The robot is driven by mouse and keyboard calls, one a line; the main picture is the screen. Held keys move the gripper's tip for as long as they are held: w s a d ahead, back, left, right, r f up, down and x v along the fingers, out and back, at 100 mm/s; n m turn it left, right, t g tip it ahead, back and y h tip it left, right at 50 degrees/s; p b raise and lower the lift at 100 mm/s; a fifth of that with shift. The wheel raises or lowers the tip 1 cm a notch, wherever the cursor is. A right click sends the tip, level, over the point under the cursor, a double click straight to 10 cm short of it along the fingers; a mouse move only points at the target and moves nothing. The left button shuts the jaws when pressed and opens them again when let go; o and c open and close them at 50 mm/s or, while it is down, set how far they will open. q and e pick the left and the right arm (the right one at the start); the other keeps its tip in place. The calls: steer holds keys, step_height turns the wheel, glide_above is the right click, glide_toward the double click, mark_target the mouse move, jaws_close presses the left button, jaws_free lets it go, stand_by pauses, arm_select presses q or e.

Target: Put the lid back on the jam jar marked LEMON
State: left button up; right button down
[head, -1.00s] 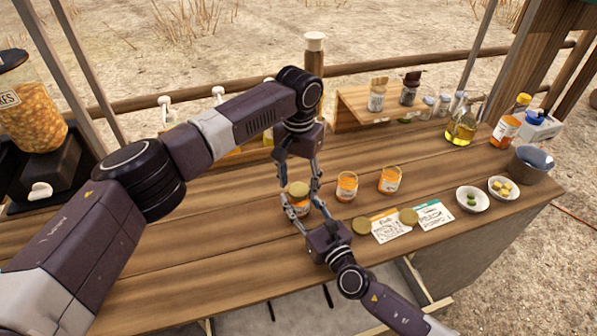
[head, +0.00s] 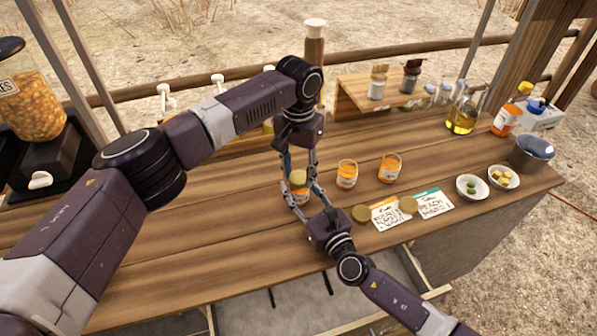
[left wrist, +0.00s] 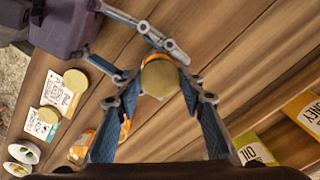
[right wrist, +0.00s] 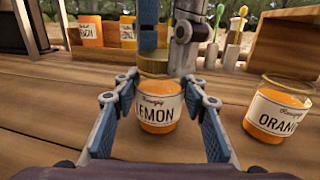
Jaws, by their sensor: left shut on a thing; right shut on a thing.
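The jam jar marked LEMON (right wrist: 158,108) stands upright on the wooden counter, orange inside; it also shows in the head view (head: 301,196). My right gripper (right wrist: 163,92) is shut on its sides. A round gold lid (left wrist: 160,76) is between the fingertips of my left gripper (left wrist: 158,70), which is shut on it from above. Two other gold lids (head: 361,213) (head: 407,205) lie by the cards.
An open jar marked ORANGE (right wrist: 278,110) and another open jar (head: 390,169) stand to the right. Two cards (head: 390,217) (head: 434,203) lie near the front edge. Small bowls (head: 472,187) (head: 503,177) are at the right. The counter's front left is clear.

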arm_select(q)
steer(key=o, duration=1.4)
steer(key=shift+r, duration=0.1)
step_height(320, 180, up, 12)
steer(key=shift+f, duration=0.1)
arm_select(e)
steer(key=c, duration=1.1)
jaws_free()
steer(key=shift+s, duration=0.1)
steer(key=v, duration=1.2)
